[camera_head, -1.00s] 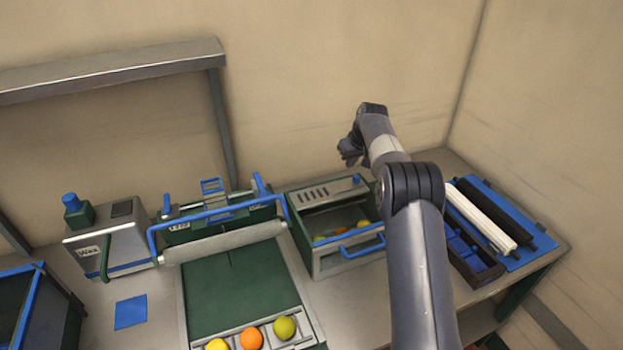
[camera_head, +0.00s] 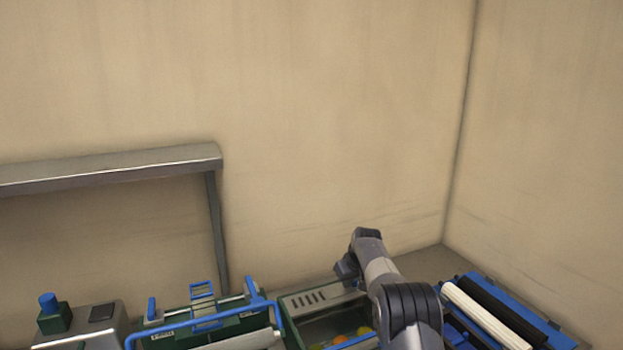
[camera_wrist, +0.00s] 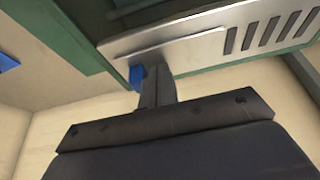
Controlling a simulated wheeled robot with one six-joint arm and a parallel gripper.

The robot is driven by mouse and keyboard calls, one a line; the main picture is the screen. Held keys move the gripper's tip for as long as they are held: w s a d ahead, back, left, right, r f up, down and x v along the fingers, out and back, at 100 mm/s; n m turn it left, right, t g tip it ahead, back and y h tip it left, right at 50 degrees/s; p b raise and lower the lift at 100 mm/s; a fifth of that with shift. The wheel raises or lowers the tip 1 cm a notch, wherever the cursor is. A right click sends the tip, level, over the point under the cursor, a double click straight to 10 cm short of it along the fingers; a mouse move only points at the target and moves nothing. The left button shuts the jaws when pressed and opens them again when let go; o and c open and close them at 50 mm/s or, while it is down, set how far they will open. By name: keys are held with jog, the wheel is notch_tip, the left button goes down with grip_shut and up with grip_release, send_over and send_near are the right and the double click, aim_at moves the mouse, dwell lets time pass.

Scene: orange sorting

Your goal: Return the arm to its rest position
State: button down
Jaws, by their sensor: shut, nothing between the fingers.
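My gripper (camera_head: 346,268) is at the end of my grey arm, above the back right part of the vented metal bin (camera_head: 308,300). In the wrist view my gripper's dark fingers (camera_wrist: 157,88) are together, with nothing between them. Behind them show the bin's slotted metal panel (camera_wrist: 225,40) and a small blue part (camera_wrist: 137,77). My arm's lower links run out of the picture at the bottom.
Several fruits (camera_head: 364,331) lie in the bin. A roller unit (camera_head: 490,312) stands at the right, near the wall. A blue-handled green machine (camera_head: 207,320) and a metal box with a blue-topped knob (camera_head: 48,303) stand left. A metal frame (camera_head: 110,172) rises behind.

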jog(key=r+p, duration=0.1)
jog(key=r, duration=0.3)
jog(key=r+p, duration=0.1)
jog(key=r, duration=0.1)
jog(key=shift+s+a+r+p, duration=0.15)
jog(key=shift+a+r+p, duration=0.1)
jog(key=shift+r+p, duration=0.1)
jog(key=f+b, duration=0.1)
jog(key=f, duration=0.1)
jog(key=f+b, duration=0.1)
jog(key=f, duration=0.1)
jog(key=d+f+b, duration=0.1)
jog(key=f, duration=0.2)
jog(key=shift+w+f, duration=0.1)
jog(key=shift+w, duration=0.15)
jog(key=s+a+b, duration=0.1)
jog(key=a, duration=0.2)
jog(key=s+a+b, duration=0.2)
jog(key=a, duration=0.2)
jog(key=s+a+b, duration=0.1)
jog(key=a, duration=0.3)
jog(key=shift+s, duration=0.25)
jog(key=shift+s+a+r+b, duration=0.2)
jog(key=shift+a+b, duration=0.15)
jog(key=shift+r, duration=0.15)
jog(key=shift+d, duration=0.1)
